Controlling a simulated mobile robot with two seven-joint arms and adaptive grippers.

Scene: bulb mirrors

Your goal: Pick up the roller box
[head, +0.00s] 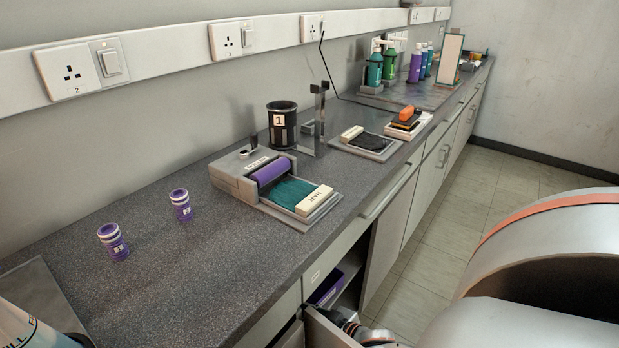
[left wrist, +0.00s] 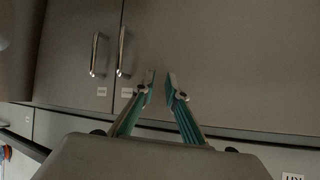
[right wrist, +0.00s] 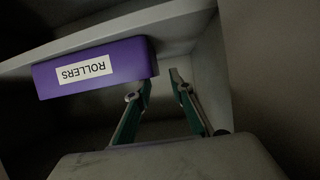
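The roller box is a purple box labelled ROLLERS (right wrist: 92,68), upside down in the right wrist view, resting against a pale shelf board. In the head view it shows as a purple box (head: 326,288) inside the open cupboard under the counter. My right gripper (right wrist: 161,78) is open and empty. Its left finger overlaps the box's right end in the picture; I cannot tell whether they touch. In the head view my right arm's end is at the cupboard opening, its fingertips hidden. My left gripper (left wrist: 161,76) is open and empty, facing cupboard doors; it is out of the head view.
The cupboard's side wall (right wrist: 208,75) stands close to the right of my right gripper. A purple-roller unit (head: 240,178), a black pot (head: 282,125) and two purple jars (head: 181,205) stand on the counter. Door handles (left wrist: 98,55) face my left gripper.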

